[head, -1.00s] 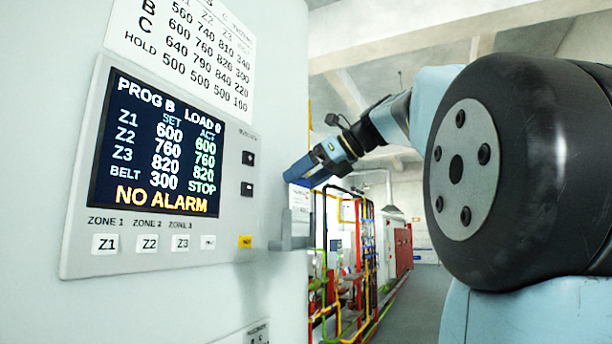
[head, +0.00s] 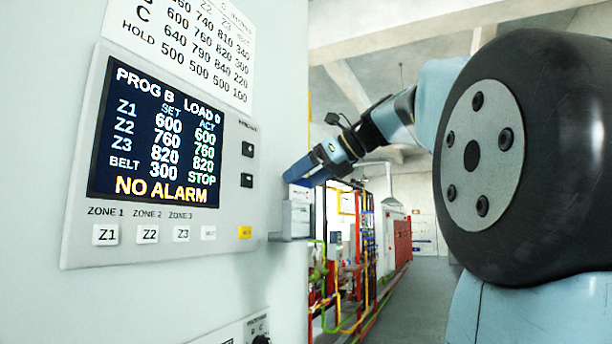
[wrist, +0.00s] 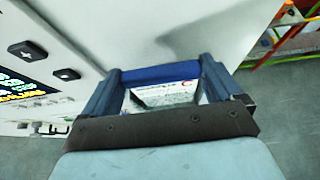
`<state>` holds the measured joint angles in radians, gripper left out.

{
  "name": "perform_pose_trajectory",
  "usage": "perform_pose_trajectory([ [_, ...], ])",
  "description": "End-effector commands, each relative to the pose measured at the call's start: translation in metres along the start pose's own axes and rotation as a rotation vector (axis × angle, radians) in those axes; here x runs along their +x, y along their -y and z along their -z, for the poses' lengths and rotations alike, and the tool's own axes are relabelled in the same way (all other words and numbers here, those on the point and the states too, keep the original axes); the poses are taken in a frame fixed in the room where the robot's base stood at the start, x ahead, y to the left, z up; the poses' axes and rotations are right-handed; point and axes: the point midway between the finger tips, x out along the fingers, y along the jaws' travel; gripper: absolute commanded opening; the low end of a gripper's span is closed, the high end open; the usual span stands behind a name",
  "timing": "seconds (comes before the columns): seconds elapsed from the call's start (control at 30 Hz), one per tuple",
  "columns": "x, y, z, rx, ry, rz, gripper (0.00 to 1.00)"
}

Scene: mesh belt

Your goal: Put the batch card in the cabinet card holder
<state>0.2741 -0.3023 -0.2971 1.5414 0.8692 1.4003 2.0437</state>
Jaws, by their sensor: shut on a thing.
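My gripper (head: 296,177) is shut on the batch card (head: 301,193), seen as a pale edge just below the blue fingers in the head view. In the wrist view the white printed card (wrist: 165,93), with a small red mark, shows between the fingers of my gripper (wrist: 162,80). The grey card holder (head: 290,236) juts from the right edge of the cabinet front, directly below the gripper. The card hangs at or just above the holder; whether its lower edge is inside cannot be told. The holder is not clearly visible in the wrist view.
The cabinet (head: 270,90) carries a control panel (head: 80,215) with a lit screen and buttons, left of the holder. A printed chart (head: 190,40) is above it. Coloured pipes (head: 350,260) and a red cabinet (head: 403,243) stand farther back. Grey floor is open at right.

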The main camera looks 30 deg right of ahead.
Motion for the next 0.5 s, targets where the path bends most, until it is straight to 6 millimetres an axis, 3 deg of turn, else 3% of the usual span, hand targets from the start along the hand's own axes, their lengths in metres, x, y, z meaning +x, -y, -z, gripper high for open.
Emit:
perform_pose_trajectory([
  [0.17, 0.0018, -0.0002, 0.0033, 0.000, 0.000, -0.001, 0.47],
  [0.2, 0.0018, -0.0001, 0.0032, 0.000, 0.000, 0.000, 0.96],
  [0.27, 0.0018, -0.0001, 0.0031, 0.000, 0.000, 0.000, 1.00],
  [0.5, 0.0007, 0.0001, 0.0030, 0.000, 0.000, 0.000, 1.00],
])
